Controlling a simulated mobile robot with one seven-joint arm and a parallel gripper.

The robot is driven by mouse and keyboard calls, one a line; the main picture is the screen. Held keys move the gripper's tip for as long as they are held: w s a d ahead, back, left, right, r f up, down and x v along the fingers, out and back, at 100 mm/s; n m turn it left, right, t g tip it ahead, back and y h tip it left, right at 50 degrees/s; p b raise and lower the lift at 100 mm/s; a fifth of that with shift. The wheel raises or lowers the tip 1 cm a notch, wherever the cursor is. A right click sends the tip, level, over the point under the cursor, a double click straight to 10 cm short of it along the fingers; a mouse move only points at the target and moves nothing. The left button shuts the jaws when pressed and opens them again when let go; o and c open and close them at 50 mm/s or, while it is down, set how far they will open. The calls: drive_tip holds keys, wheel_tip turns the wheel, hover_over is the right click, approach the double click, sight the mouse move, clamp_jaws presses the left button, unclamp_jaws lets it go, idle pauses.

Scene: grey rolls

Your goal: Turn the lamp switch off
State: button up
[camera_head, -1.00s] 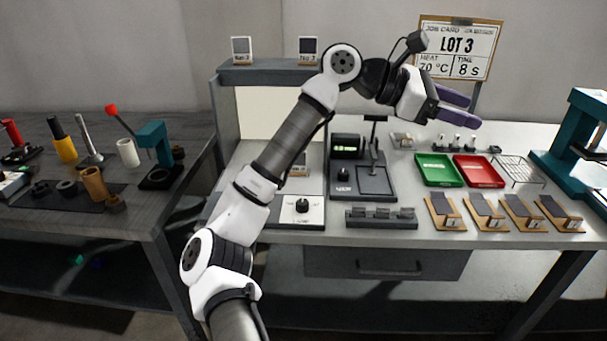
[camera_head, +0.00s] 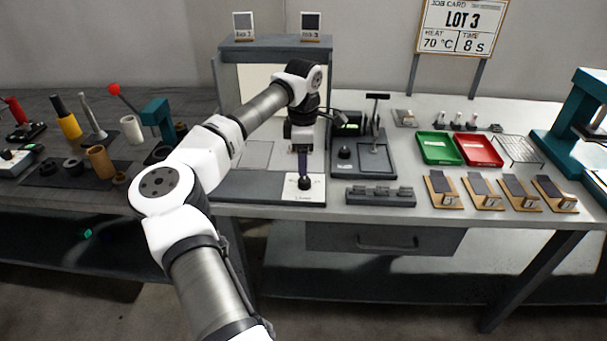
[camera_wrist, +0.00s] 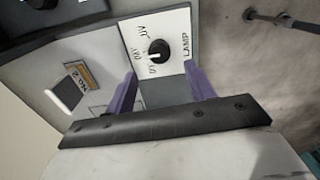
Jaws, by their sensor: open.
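The lamp switch is a round black knob (camera_wrist: 158,50) on a white plate (camera_wrist: 176,24) marked LAMP. Small lettering runs around the knob, and a pale mark on it faces the label nearest my gripper, which I read uncertainly as ON. In the head view the plate (camera_head: 316,193) lies at the bench's front edge, with the knob (camera_head: 305,183) just below my fingers. My gripper (camera_wrist: 160,70) is open and empty, its purple fingers on either side of the knob in the picture. My gripper (camera_head: 303,174) points down in the head view; contact cannot be told.
A grey shelf frame (camera_head: 275,43) rises behind my arm. Green (camera_head: 438,148) and red (camera_head: 478,150) trays lie farther right.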

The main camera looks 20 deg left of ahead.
sight(304, 180)
wheel_tip(304, 180, down, 6)
drive_tip(key=shift+d+f+p, duration=0.1)
drive_tip(key=shift+f+p, duration=0.1)
drive_tip(key=shift+p, duration=0.25)
drive_tip(key=c, duration=1)
